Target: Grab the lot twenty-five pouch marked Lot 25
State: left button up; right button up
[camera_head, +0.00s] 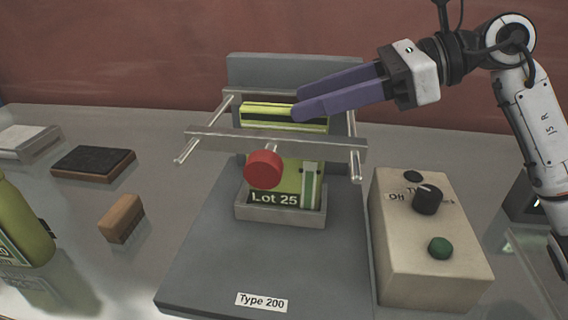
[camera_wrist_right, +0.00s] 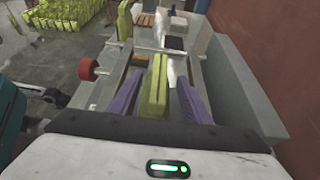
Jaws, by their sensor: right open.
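The Lot 25 pouch (camera_head: 284,178) is yellow-green with a dark label band. It stands upright in a small grey tray (camera_head: 280,214) on the filler, partly hidden by the metal crossbar and red knob. My right gripper (camera_head: 296,103) has purple fingers and reaches in from the right at the pouch's top edge. In the right wrist view the pouch (camera_wrist_right: 155,88) stands between the two open fingers (camera_wrist_right: 155,96), with gaps visible on both sides. My left gripper is not in view.
A metal crossbar (camera_head: 225,139) with a red knob (camera_head: 263,169) crosses the pouch's front. A beige control box (camera_head: 425,260) stands right of the filler base (camera_head: 210,265).

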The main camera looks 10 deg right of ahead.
aim_at(284, 107)
jog(key=x, duration=0.5)
jog(key=shift+f+p, duration=0.15)
jog(key=shift+p, duration=0.25)
grip_shut()
